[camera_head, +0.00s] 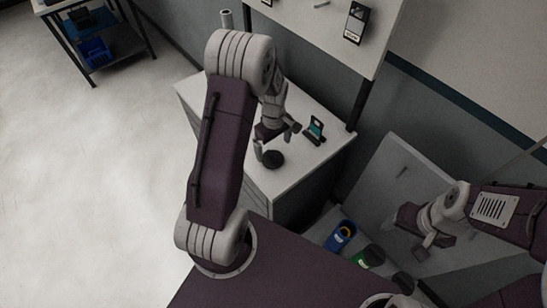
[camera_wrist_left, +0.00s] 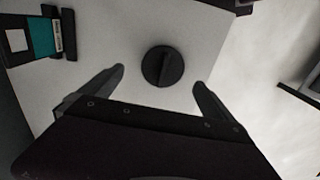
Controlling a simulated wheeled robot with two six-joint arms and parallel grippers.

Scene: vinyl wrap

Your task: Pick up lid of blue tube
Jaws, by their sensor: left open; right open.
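A round black lid (camera_head: 272,159) with a raised ridge across its top lies on the white worktop (camera_head: 313,157). In the left wrist view the lid (camera_wrist_left: 162,66) appears between and slightly beyond the two fingertips, with clear space on both sides. My left gripper (camera_head: 270,143) is open and empty, just above the lid. My right gripper (camera_head: 424,250) is open and empty, above and right of the tubes.
A green-and-black tube (camera_head: 369,256) and a dark one (camera_head: 403,282) stand beside the blue tube. A small teal-faced device (camera_head: 315,129) stands on the worktop near the lid; it also shows in the left wrist view (camera_wrist_left: 40,38). A grey upright panel (camera_head: 385,55) rises behind.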

